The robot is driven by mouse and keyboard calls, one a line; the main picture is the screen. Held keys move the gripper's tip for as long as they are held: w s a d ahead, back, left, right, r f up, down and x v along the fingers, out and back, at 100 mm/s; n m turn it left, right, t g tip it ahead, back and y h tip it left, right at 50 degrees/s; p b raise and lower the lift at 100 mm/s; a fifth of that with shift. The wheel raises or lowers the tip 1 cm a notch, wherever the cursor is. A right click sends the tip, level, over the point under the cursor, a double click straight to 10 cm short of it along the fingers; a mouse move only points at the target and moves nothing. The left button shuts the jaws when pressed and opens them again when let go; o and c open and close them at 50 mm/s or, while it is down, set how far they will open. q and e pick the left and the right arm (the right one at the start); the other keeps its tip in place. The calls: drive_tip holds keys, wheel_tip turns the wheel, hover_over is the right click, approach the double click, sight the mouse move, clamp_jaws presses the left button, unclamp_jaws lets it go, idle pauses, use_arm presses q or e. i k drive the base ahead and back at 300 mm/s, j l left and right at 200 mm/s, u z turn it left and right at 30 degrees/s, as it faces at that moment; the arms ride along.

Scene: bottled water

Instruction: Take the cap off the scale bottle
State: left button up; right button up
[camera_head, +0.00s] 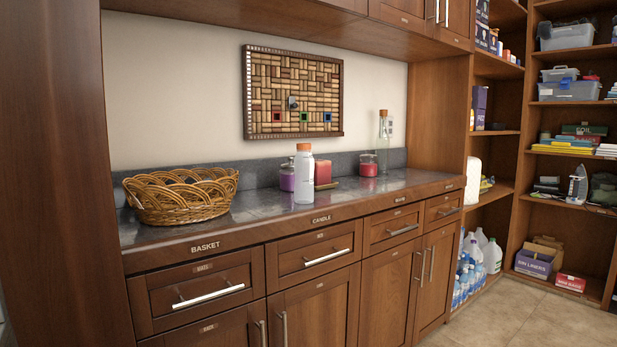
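A pale, translucent bottle (303,178) stands upright near the front edge of the counter, above the label CANDLE. A brown-orange cap (304,147) sits on its top. A scale marking on it is too small to make out. A taller clear glass bottle (383,145) with a cork-like stopper (383,113) stands farther back on the right. I cannot tell for certain which one is the scale bottle. Neither of my grippers is in view.
The dark counter (262,212) holds a wicker basket (180,197), a purple candle jar (287,177), a red candle (323,172) and a red candle jar (368,167). Bare counter lies between basket and bottle. Upper cabinets (290,22) overhang. Shelves (500,130) stand right.

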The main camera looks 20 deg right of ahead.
sight(303, 161)
drive_tip(key=i+l+u, duration=0.2)
drive_tip(key=l, duration=2.15)
drive_tip(key=k, duration=0.1)
